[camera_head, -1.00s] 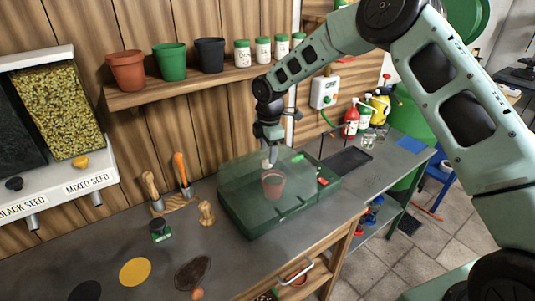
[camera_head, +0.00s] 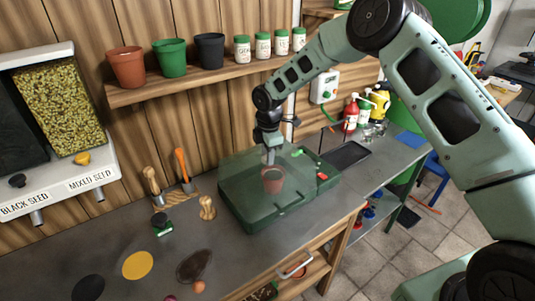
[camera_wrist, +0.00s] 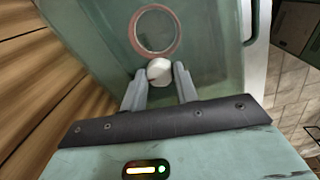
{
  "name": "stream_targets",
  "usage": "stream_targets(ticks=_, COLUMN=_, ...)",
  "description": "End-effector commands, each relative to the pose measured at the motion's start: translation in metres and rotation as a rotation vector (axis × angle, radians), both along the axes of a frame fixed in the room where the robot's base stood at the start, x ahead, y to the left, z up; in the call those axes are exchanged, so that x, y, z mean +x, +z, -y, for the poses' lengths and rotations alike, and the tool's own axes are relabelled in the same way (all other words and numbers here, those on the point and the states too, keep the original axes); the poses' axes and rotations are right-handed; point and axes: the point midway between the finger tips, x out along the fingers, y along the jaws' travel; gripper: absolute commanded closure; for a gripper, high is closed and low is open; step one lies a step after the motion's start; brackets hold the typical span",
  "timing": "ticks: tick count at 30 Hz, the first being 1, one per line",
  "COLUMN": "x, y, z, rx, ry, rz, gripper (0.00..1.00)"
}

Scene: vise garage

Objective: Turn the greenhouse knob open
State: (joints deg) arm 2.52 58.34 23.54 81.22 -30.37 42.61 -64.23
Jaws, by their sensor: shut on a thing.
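The greenhouse (camera_head: 235,205) is a dark green box on the bench with a clear, greenish cover over it. A terracotta pot (camera_head: 272,186) shows through the cover, and its round rim (camera_wrist: 176,43) shows in the wrist view. The greenhouse knob (camera_wrist: 159,71) is white and rounded and sits at the cover's top. My gripper (camera_wrist: 160,80) has one finger on each side of the knob and is shut on it. In the head view my gripper (camera_head: 269,158) points down at the top of the cover, and the knob is mostly hidden there.
Small green and red parts (camera_head: 322,176) lie at the greenhouse's right side. A dark tray (camera_head: 348,155) and bottles (camera_head: 351,116) stand farther right. Hand tools (camera_head: 183,170) stand to the left. A shelf of pots (camera_head: 172,60) and jars hangs behind. The front bench surface is partly clear.

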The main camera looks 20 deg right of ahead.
Motion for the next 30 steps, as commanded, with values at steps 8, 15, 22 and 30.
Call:
stream_targets(ticks=8, x=0.0004, y=-0.0021, z=-0.0004, rx=-0.002, ry=-0.088, rz=0.002, gripper=0.93)
stream_targets(ticks=15, x=0.0002, y=-0.0031, z=-0.0011, rx=-0.003, ry=-0.272, rz=0.002, gripper=0.93)
stream_targets(ticks=22, x=0.0, y=-0.0027, z=-0.0013, rx=-0.001, ry=-0.492, rz=0.002, gripper=0.93)
stream_targets(ticks=30, x=-0.0003, y=-0.0023, z=-0.0019, rx=-0.002, ry=-0.749, rz=0.001, gripper=0.93)
